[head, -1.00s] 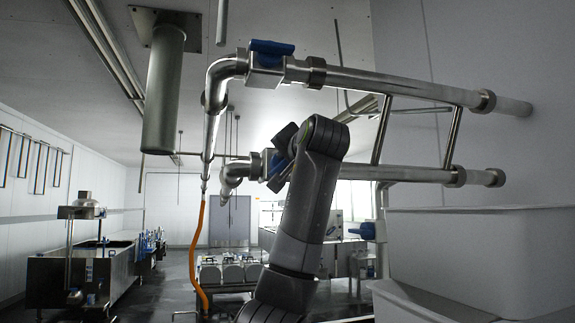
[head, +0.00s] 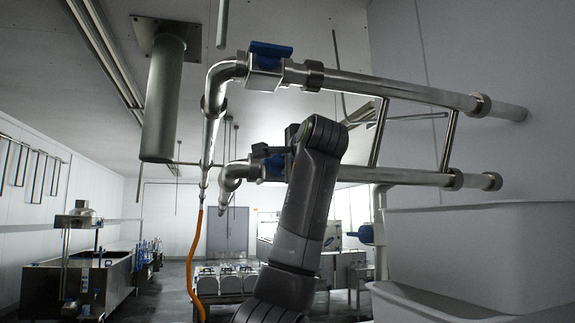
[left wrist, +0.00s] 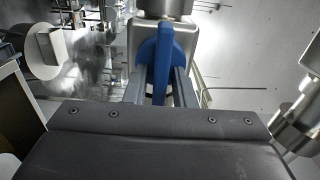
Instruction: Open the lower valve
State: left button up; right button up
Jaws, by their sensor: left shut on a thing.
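The lower valve (head: 251,169) is a steel body on the lower pipe in the head view. Its blue handle (head: 274,166) shows only in part behind my gripper. My left gripper (head: 266,151) is at this handle, with its arm rising from the bottom of the picture. In the left wrist view the blue handle (left wrist: 161,62) stands upright between the two grey fingers, and the gripper is shut on it. The steel valve body lies behind it. My right gripper is not in view.
The upper valve (head: 264,63) has a blue handle lying along the upper pipe (head: 395,88). An orange hose (head: 194,265) hangs below the pipe elbow. A green-grey cylinder (head: 162,100) hangs at left. White tubs (head: 480,255) stand at right.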

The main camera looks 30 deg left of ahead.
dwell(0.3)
pick_arm(q)
jog(key=o, duration=0.7)
jog(key=b+v, duration=0.7)
jog(key=v, duration=1)
jog(key=shift+d, duration=0.3)
jog(key=shift+f, duration=0.1)
